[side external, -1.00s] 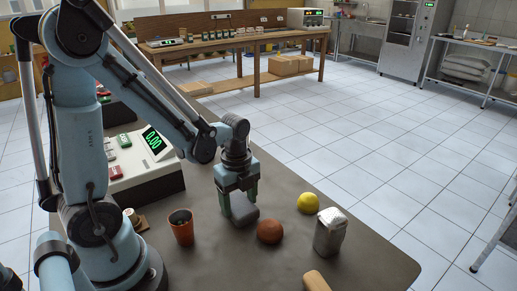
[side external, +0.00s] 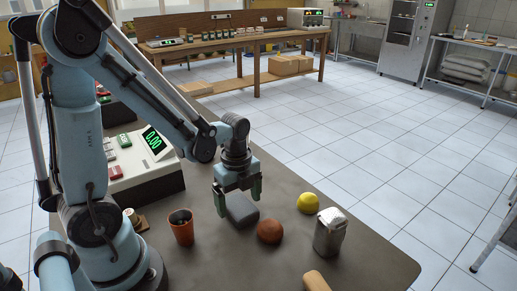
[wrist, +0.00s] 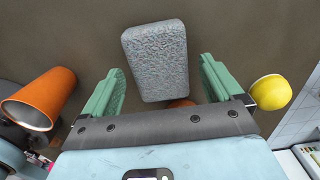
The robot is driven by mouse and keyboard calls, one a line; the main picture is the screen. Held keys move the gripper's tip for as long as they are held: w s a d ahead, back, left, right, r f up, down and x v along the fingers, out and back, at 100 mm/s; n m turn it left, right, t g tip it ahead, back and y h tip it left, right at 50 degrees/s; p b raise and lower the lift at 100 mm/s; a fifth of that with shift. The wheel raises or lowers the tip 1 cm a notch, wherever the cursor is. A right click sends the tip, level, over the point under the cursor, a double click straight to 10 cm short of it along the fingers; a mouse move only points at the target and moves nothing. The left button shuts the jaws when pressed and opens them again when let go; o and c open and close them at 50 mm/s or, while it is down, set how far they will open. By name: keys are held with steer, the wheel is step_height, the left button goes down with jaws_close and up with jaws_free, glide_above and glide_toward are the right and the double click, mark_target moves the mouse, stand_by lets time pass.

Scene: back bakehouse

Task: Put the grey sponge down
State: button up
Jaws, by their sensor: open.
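The grey sponge (side external: 241,211) lies flat on the dark table. In the wrist view the sponge (wrist: 156,60) shows its speckled top, between and just beyond the two green fingers, with a gap on each side. My gripper (side external: 238,203) is open and close to the sponge, its fingers apart. The gripper (wrist: 160,85) also shows in the wrist view with nothing held between its fingers.
An orange cup (side external: 181,229) stands left of the sponge. A red-brown ball (side external: 270,230), a yellow lemon-like fruit (side external: 307,203) and a silvery packet (side external: 330,233) are to the right.

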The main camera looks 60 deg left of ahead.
step_height(320, 180, up, 12)
steer(key=n+t, duration=0.7)
steer(key=n, duration=1.1)
glide_above(244, 211)
steer(key=d, duration=0.2)
steer(key=shift+w+d, duration=0.1)
steer(key=shift+d, duration=0.1)
